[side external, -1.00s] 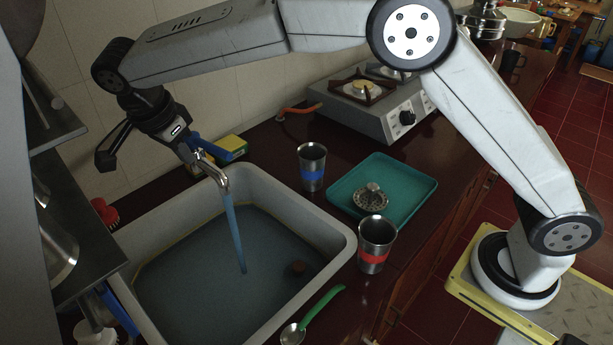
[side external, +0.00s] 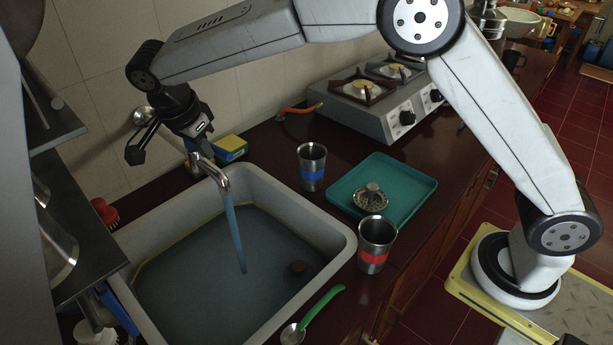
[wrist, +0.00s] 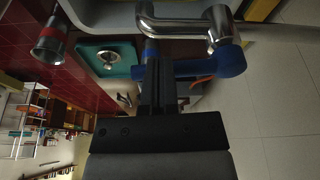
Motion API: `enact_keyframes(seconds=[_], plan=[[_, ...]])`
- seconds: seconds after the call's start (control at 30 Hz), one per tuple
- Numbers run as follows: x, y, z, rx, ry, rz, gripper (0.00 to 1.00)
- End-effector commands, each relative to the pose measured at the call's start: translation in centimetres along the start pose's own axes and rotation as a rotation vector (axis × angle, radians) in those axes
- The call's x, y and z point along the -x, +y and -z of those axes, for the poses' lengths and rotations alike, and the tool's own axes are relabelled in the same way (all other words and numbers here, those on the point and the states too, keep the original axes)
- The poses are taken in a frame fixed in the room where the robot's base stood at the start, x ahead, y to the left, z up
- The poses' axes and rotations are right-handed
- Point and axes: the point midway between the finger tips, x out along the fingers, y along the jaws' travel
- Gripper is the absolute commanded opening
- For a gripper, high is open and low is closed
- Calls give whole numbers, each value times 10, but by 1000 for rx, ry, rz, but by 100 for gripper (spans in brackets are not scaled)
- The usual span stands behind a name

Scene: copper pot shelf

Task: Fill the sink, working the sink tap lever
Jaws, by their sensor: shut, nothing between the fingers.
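The sink (side external: 347,232) is partly filled with bluish water, and a stream runs from the chrome tap (side external: 222,180) into it. A small dark round thing (side external: 297,267) shows in the water. My gripper (side external: 197,150) is shut and empty, close beside the tap and pointing down. In the wrist view the shut fingers (wrist: 156,75) lie against or just in front of the blue tap lever (wrist: 222,62), under the chrome tap (wrist: 190,28). I cannot tell whether they touch it. In the side view the lever is mostly hidden by my gripper.
A yellow-and-blue sponge (side external: 232,147) lies behind the tap. A blue-banded cup (side external: 312,165), a red-banded cup (side external: 375,245), a teal tray (side external: 410,190) with a metal strainer (side external: 371,197), a green-handled spoon (side external: 315,312) and a stove (side external: 385,105) are on the counter.

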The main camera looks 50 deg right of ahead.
Motion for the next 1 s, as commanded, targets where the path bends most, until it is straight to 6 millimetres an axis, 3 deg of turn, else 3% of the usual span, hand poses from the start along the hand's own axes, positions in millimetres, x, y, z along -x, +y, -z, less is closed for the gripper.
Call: enact_keyframes(seconds=[0.67,1.0], plan=[[-2,2,7,88,1,27,0],[-5,5,18,223,1,68,0]])
